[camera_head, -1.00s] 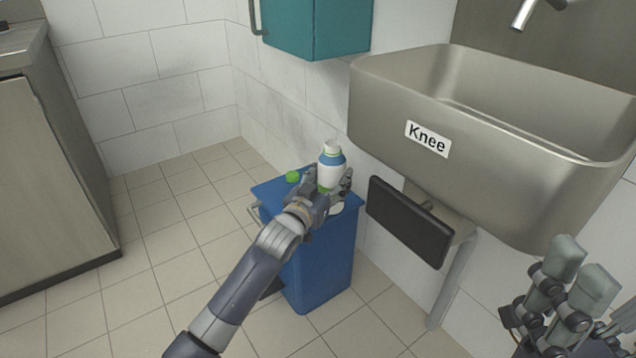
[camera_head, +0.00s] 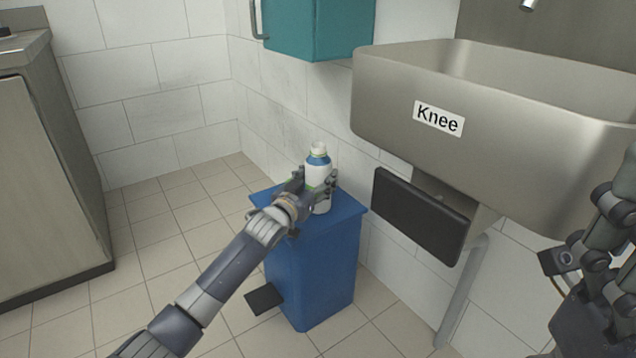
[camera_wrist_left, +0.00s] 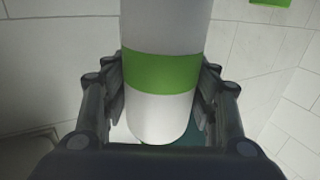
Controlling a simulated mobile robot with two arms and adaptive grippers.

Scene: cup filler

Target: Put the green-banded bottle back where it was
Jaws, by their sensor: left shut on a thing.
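The bottle (camera_head: 318,165) is white with a blue shoulder and a white top, and it stands nearly upright in my left gripper (camera_head: 312,188). In the left wrist view a wide green band (camera_wrist_left: 161,73) runs around the bottle, with the gripper's fingers on both sides of it. My left gripper is shut on the bottle over the blue bin (camera_head: 318,268). I cannot tell whether the bottle's base touches the lid. My right gripper (camera_head: 607,235) is partly cut off at the right edge, and its jaw state is unclear.
A steel sink (camera_head: 385,95) labelled "Knee" hangs to the right, with a black knee panel (camera_head: 420,215) below it. A teal cabinet (camera_head: 318,28) is on the wall above the bin. A steel counter (camera_head: 45,170) stands left. The tiled floor between is free.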

